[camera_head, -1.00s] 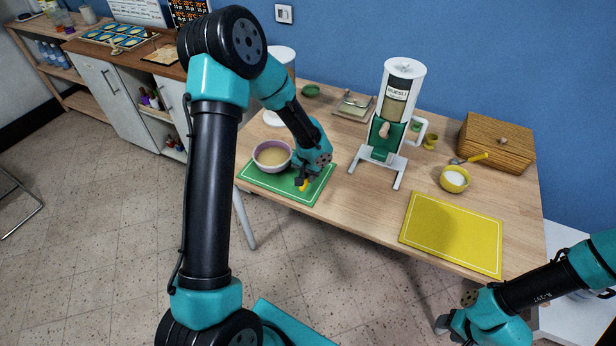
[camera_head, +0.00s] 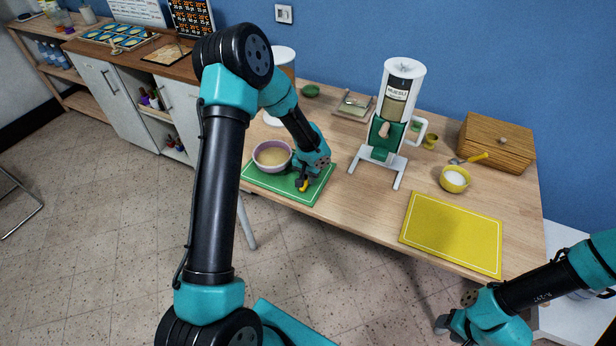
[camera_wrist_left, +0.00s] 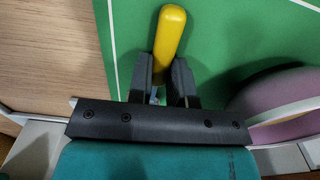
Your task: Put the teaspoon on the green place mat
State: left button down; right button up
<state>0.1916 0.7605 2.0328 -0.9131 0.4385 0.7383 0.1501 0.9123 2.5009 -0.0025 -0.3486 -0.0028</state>
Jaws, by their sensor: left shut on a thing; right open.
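The teaspoon's yellow handle (camera_wrist_left: 170,35) sticks out from between the fingers of my left gripper (camera_wrist_left: 163,75) in the left wrist view; its metal end is mostly hidden by the gripper. In the head view my left gripper (camera_head: 303,184) is shut on the teaspoon over the right part of the green place mat (camera_head: 262,188), beside the bowl. The mat also fills much of the left wrist view (camera_wrist_left: 235,40). I cannot tell whether the spoon touches the mat. My right gripper (camera_head: 446,326) is open and empty at the lower right, off the table.
A purple bowl (camera_head: 272,156) of tan food stands on the green mat, close to my left gripper. A muesli dispenser (camera_head: 388,115) stands mid-table. A yellow mat (camera_head: 452,235), a yellow bowl (camera_head: 455,181), another yellow-handled utensil (camera_head: 477,157) and a wooden box (camera_head: 495,143) are at the right.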

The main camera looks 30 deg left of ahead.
pick_arm(q)
jog(key=shift+f, duration=0.1)
jog(key=c, duration=1)
grip_release()
jog(key=shift+c, duration=0.2)
notch_tip(320, 180, up, 12)
